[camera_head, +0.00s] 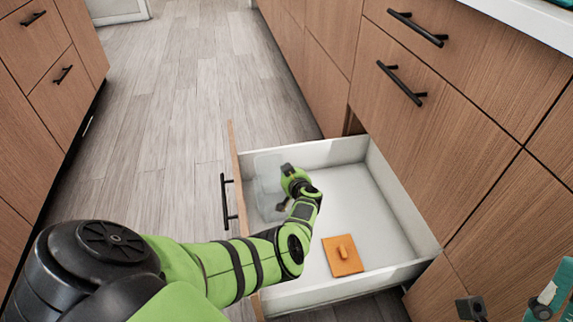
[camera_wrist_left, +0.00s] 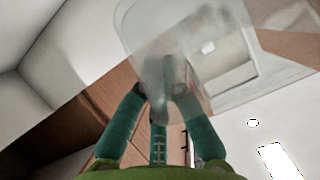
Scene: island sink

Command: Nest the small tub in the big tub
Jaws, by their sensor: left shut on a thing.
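A clear, see-through tub (camera_head: 267,172) is at the far left corner of the open drawer in the head view. My left gripper (camera_head: 283,188) reaches into the drawer from above and is shut on this tub. In the left wrist view the see-through tub (camera_wrist_left: 190,40) fills the upper middle, with the fingers (camera_wrist_left: 165,90) closed at it. Its outline is faint, and I cannot tell whether it is the small or the big tub. A second tub is not clearly seen. My right gripper (camera_head: 508,304) is at the lower right edge, partly cut off, its fingertips apart and empty.
The white drawer (camera_head: 401,215) stands open from the wooden cabinets. A flat orange piece with a raised handle (camera_head: 342,255) lies on its floor. The drawer front (camera_head: 234,165) has a black handle. The drawer's middle is clear. Plank floor (camera_head: 175,100) lies to the left.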

